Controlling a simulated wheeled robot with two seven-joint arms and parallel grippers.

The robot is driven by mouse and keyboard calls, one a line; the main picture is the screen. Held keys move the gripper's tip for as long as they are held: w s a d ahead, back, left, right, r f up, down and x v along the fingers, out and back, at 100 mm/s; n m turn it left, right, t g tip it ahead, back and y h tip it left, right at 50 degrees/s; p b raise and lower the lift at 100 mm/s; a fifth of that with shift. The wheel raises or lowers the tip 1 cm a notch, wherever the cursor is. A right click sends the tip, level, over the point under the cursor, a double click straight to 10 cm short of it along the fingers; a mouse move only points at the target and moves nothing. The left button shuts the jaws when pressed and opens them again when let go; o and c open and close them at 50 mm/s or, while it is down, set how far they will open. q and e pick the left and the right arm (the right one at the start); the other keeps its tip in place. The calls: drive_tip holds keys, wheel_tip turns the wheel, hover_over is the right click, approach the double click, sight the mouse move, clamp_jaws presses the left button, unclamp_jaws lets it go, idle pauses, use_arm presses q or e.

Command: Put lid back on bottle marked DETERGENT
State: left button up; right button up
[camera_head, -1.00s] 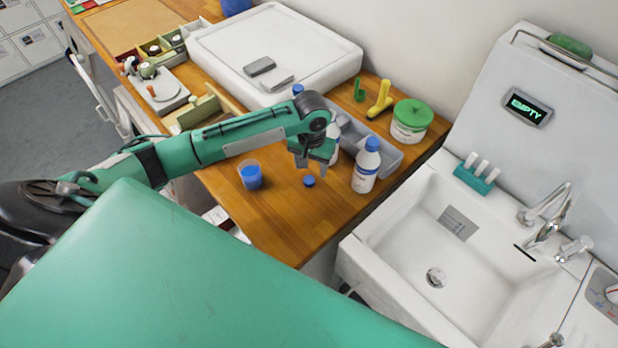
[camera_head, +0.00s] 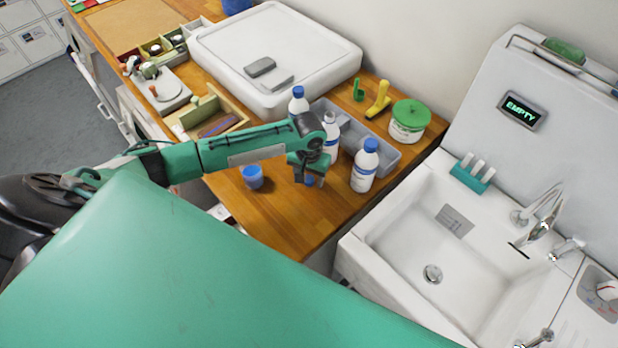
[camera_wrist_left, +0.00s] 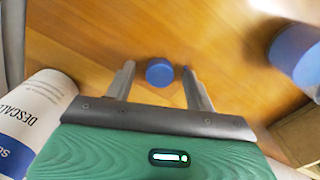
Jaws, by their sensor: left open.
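My left gripper (camera_head: 308,180) is open and points down over the small blue lid (camera_head: 310,182), which lies on the wooden counter. In the left wrist view the lid (camera_wrist_left: 160,71) sits between the tips of the open fingers (camera_wrist_left: 160,82), with gaps at both sides. A white bottle without a blue cap (camera_head: 331,146) stands just behind the gripper. A blue-capped bottle (camera_head: 364,170) stands to its right and another (camera_head: 298,103) farther back. The bottle in the wrist view (camera_wrist_left: 38,105) reads "DESCAL…"; no DETERGENT marking is legible. My right gripper is not in view.
A blue cup (camera_head: 252,177) stands left of the gripper. A grey tray (camera_head: 378,150), a green-lidded tub (camera_head: 409,121) and a yellow tool (camera_head: 378,100) are behind the bottles. A white sink (camera_head: 390,270) lies right. The counter's front corner is clear.

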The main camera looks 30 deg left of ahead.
sight(309, 178)
use_arm(q)
drive_tip(key=shift+c, duration=0.4)
drive_tip(key=c, duration=1)
drive_tip(key=shift+o, duration=0.2)
wheel_tip(309, 178, up, 20)
drive_tip(key=b, duration=0.4)
drive_tip(key=s+d+f+m+b, duration=0.1)
drive_tip(key=s+d+f+b, duration=0.1)
drive_tip(key=s+d+f, duration=0.2)
drive_tip(key=s+f, duration=0.1)
drive_tip(key=s, duration=0.2)
drive_tip(key=shift+s+d+f, duration=0.2)
drive_tip(key=shift+s+d, duration=0.15)
drive_tip(key=shift+d, duration=0.05)
